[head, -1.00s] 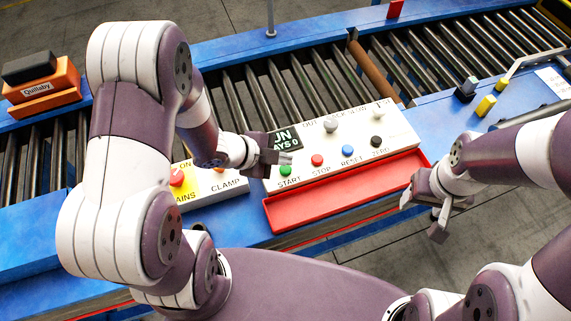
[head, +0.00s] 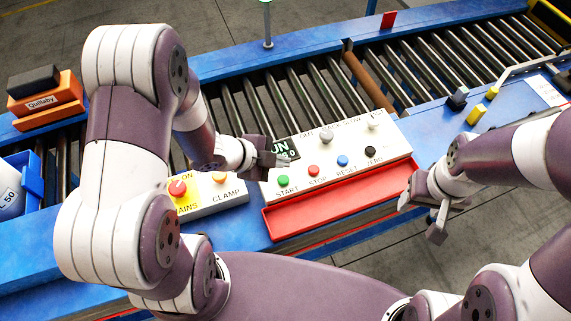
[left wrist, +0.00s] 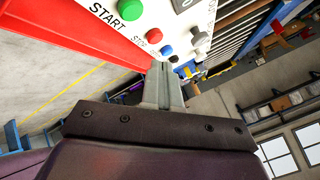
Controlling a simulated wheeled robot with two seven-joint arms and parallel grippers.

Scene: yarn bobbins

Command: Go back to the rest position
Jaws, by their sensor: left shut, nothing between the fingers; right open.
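My left gripper (head: 272,160) is shut and empty. In the head view it is over the upper left corner of the white control panel (head: 400,140), near the small dark display (head: 284,147), which it partly covers. In the left wrist view its closed fingers (left wrist: 163,85) point at the panel, near the green START button (left wrist: 131,9). I cannot tell whether the fingers touch the panel. My right gripper (head: 436,212) is open and empty, to the right of the red tray (head: 340,205), over the floor beyond the bench edge.
A smaller box (head: 212,197) with a red button and an orange button stands left of the panel. Behind lies a roller conveyor (head: 290,95). A blue crate (head: 33,180) with a white bobbin (head: 10,190) is at the far left. An orange block (head: 47,105) labelled Quillaby stands above it.

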